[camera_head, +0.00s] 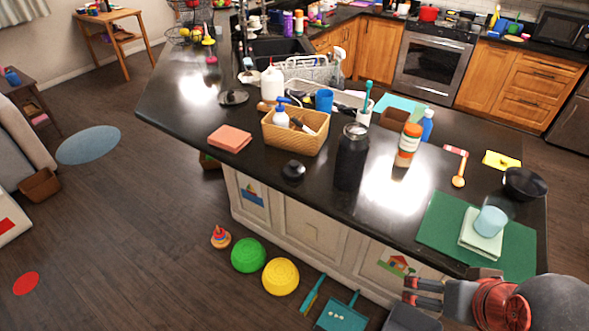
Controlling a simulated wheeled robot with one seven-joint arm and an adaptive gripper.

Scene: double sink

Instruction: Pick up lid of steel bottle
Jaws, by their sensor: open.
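A dark, tall bottle (351,158) stands upright on the black counter, with a steel-coloured rim at its top and no lid on it. A small black round lid (293,169) with a raised knob lies on the counter near the front edge, left of the bottle. It looks like the bottle's lid. My gripper (424,294) is at the lower right, in front of the counter. It is open and empty, well away from the lid and bottle.
An orange-capped container (408,145) stands right of the bottle. A green mat (455,232) with a cup (490,221) lies near my gripper. The counter front beside the lid is clear.

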